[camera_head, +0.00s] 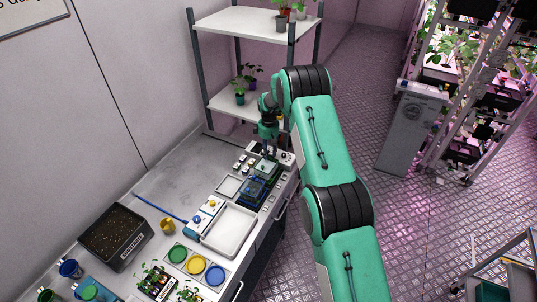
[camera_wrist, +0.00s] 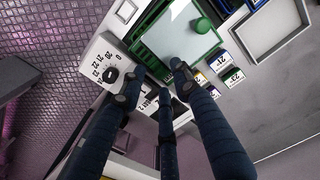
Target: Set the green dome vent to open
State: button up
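The green dome (camera_head: 267,168) sits at the far end of the bench in the head view, partly below my gripper. In the wrist view it has a pale clear top in a green frame (camera_wrist: 147,63), with a round green vent knob (camera_wrist: 202,26) near one corner. I cannot read the vent's setting. My gripper (camera_wrist: 156,82) has dark blue fingers spread apart with nothing between them. The fingertips show over the frame's near edge, apart from the knob in the picture. In the head view my gripper (camera_head: 270,148) points down over the dome.
A dial box (camera_wrist: 108,68) with numbers stands beside the dome. Small labelled cards (camera_wrist: 228,68) lie along its other side. A blue dome (camera_head: 255,191) is nearer on the bench, then a white tray (camera_head: 229,231). A white shelf rack (camera_head: 245,24) stands behind the bench.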

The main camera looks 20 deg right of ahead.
notch_tip(320, 180, up, 11)
jog(key=shift+f, duration=0.15)
dwell(0.4)
dwell(0.4)
jog(key=s+a+r+m+t+b, duration=0.1)
jog(key=s+a+r+b, duration=0.15)
jog(key=s+r, duration=0.45)
jog(key=s+a+r+m+t+b, duration=0.1)
jog(key=s+r+b, duration=0.25)
jog(key=r, duration=0.65)
jog(key=s+a+r+m+b, duration=0.15)
jog(key=s+r, duration=0.25)
jog(key=s, duration=0.4)
jog(key=s+a+r+m+b, duration=0.1)
jog(key=s+a+r+b, duration=0.1)
jog(key=s+r, duration=0.45)
jog(key=s+a+f+m+t+b, duration=0.2)
jog(key=s+b, duration=0.3)
jog(key=s, duration=1.4)
jog(key=s+a+f+m+t+b, duration=0.1)
jog(key=s+f+b, duration=0.3)
jog(key=s, duration=1.1)
notch_tip(320, 180, down, 3)
jog(key=shift+s+a+f+m+t, duration=0.2)
jog(key=shift+s+a+m+t, duration=0.1)
jog(key=shift+s+a+m, duration=0.05)
